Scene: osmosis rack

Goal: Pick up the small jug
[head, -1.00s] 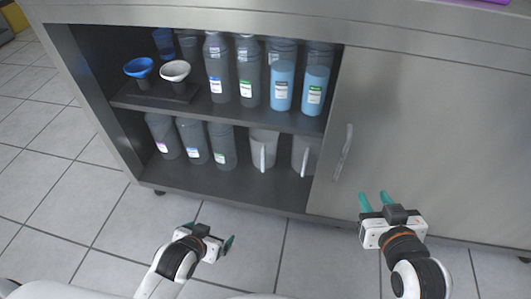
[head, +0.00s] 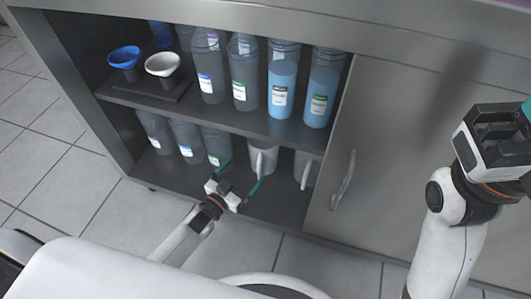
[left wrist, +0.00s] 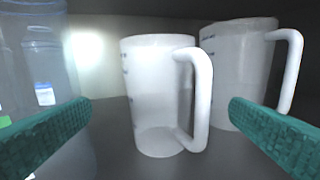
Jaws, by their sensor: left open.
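Two pale grey jugs with handles stand upright on the lower shelf: a left jug (head: 263,155) and a right jug (head: 304,170). I cannot tell for sure which is the small one. My left gripper (head: 240,178) is open and empty at the front of the lower shelf, before the left jug. In the left wrist view the left jug (left wrist: 150,100) stands beyond and between the two teal fingers (left wrist: 160,130), its handle on the right. The right jug (left wrist: 232,75) is behind the right finger. My right gripper (head: 525,110) is cut off at the right edge.
Grey bottles (head: 187,142) stand left of the jugs; one (left wrist: 45,80) is close to the left finger. The upper shelf (head: 225,115) holds bottles and two funnels. A closed door with a handle (head: 344,180) bounds the opening on the right.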

